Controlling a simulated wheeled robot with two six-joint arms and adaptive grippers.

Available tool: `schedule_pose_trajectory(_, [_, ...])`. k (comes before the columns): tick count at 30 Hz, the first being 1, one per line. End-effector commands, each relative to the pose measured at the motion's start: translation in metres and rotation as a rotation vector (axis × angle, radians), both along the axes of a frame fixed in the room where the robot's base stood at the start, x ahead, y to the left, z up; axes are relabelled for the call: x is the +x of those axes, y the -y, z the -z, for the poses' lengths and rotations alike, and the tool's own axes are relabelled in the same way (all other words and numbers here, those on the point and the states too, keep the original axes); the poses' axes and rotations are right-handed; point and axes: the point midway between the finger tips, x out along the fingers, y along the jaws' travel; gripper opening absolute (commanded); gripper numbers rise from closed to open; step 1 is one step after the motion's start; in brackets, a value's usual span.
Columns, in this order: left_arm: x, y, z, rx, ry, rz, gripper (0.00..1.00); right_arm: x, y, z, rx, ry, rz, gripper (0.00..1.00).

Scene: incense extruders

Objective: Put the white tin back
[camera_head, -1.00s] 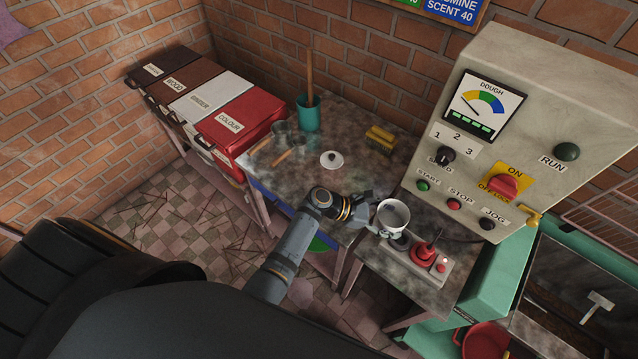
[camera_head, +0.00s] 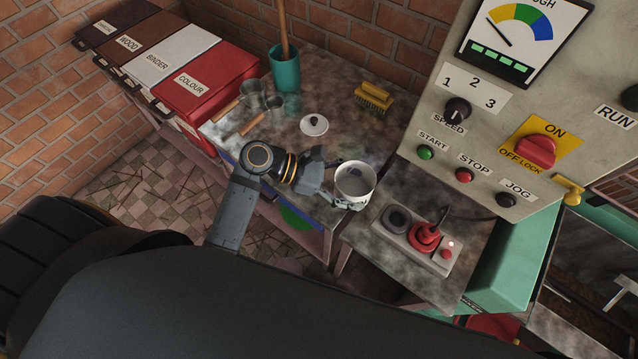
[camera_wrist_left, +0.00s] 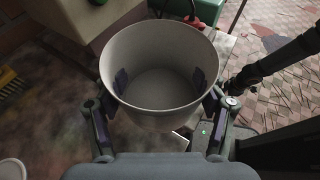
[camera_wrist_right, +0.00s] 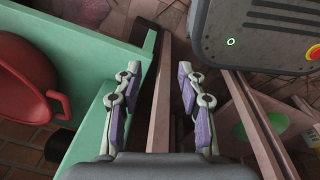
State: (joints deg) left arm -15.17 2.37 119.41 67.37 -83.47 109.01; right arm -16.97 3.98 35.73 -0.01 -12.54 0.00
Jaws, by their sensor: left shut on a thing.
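The white tin (camera_head: 356,184) is an open, upright cup. My left gripper (camera_head: 340,196) is shut on it and holds it by the right front corner of the stained worktable (camera_head: 360,140). In the left wrist view the tin (camera_wrist_left: 155,112) sits between both fingers, and it looks empty. I cannot tell how far above the table it is. A small white lid with a dark knob (camera_head: 314,125) lies on the worktable, behind and left of the tin. My right gripper (camera_wrist_right: 158,85) is open and empty in the right wrist view, beside a green frame.
A large control panel (camera_head: 520,110) rises at right.

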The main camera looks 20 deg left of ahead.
Motion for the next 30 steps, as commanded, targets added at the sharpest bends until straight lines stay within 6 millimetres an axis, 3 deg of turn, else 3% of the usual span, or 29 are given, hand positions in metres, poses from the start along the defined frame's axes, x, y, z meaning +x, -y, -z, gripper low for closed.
schedule_pose_trajectory(3, [-0.020,-0.002,-0.008,0.010,0.001,0.034,0.31,-0.001,0.000,0.009,0.000,-0.001,0.000,0.40])
schedule_pose_trajectory(8, [-0.023,-0.004,-0.013,0.013,0.000,0.042,0.31,-0.003,0.004,0.007,-0.005,-0.004,-0.001,0.40])
schedule_pose_trajectory(11, [-0.012,-0.017,-0.005,0.019,-0.001,0.043,0.31,-0.003,0.007,0.004,-0.008,-0.005,-0.003,0.40])
schedule_pose_trajectory(19, [0.043,-0.073,0.028,0.016,-0.001,0.037,0.31,-0.006,0.012,-0.003,-0.015,-0.010,-0.004,0.40])
schedule_pose_trajectory(24, [0.062,-0.092,0.065,0.010,-0.001,0.037,0.31,-0.006,0.012,0.002,-0.015,-0.011,-0.004,0.40])
schedule_pose_trajectory(30, [0.069,-0.101,0.080,0.010,0.001,0.039,0.31,-0.006,0.011,0.003,-0.014,-0.011,-0.004,0.40])
